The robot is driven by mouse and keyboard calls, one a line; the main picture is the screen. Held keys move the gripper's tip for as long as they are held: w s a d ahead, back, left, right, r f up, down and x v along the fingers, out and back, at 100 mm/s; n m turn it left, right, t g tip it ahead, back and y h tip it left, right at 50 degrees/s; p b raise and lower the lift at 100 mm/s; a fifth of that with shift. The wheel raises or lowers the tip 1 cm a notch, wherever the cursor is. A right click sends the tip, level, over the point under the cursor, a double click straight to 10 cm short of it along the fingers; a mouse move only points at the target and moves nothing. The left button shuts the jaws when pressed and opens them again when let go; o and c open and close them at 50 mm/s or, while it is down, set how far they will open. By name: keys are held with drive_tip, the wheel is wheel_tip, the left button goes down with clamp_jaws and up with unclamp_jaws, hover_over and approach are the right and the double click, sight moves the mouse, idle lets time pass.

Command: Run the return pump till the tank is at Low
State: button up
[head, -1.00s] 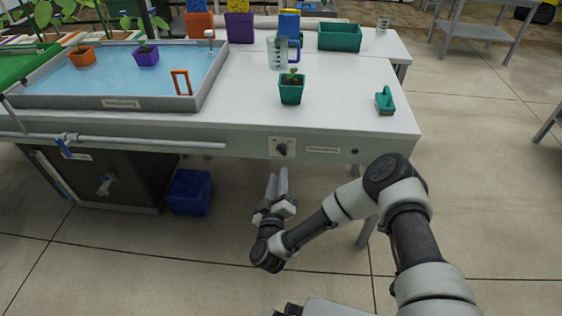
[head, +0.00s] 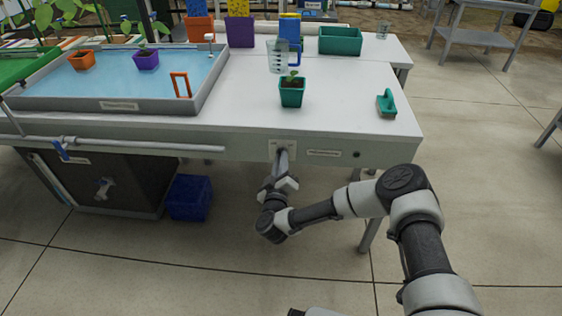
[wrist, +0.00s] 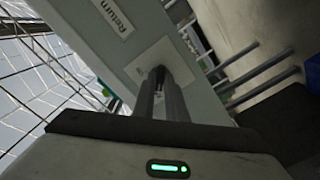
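The switch plate with its dark knob (wrist: 157,74) is on the bench's front edge, beside a label reading "Return" (wrist: 113,18). In the head view the plate (head: 275,146) is partly hidden by my fingers. My gripper (head: 282,160) reaches it from below, its two fingers close together. In the wrist view the fingertips (wrist: 162,82) lie either side of the knob and seem shut on it. A grey-walled tank (head: 205,98) with blue water (head: 120,75) sits on the bench at left. Its front label is too small to read, and I cannot make out a Low mark.
A green potted seedling (head: 292,95), a clear jug (head: 279,57) and a green-handled tool (head: 386,103) stand on the bench. A pipe with a blue-handled valve (head: 62,150) runs along the front left. A blue crate (head: 189,197) is on the floor below.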

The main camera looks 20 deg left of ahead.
clamp_jaws()
drive_tip(key=shift+r, duration=0.1)
drive_tip(key=shift+m+b, duration=1.7)
drive_tip(key=shift+m, duration=7.3)
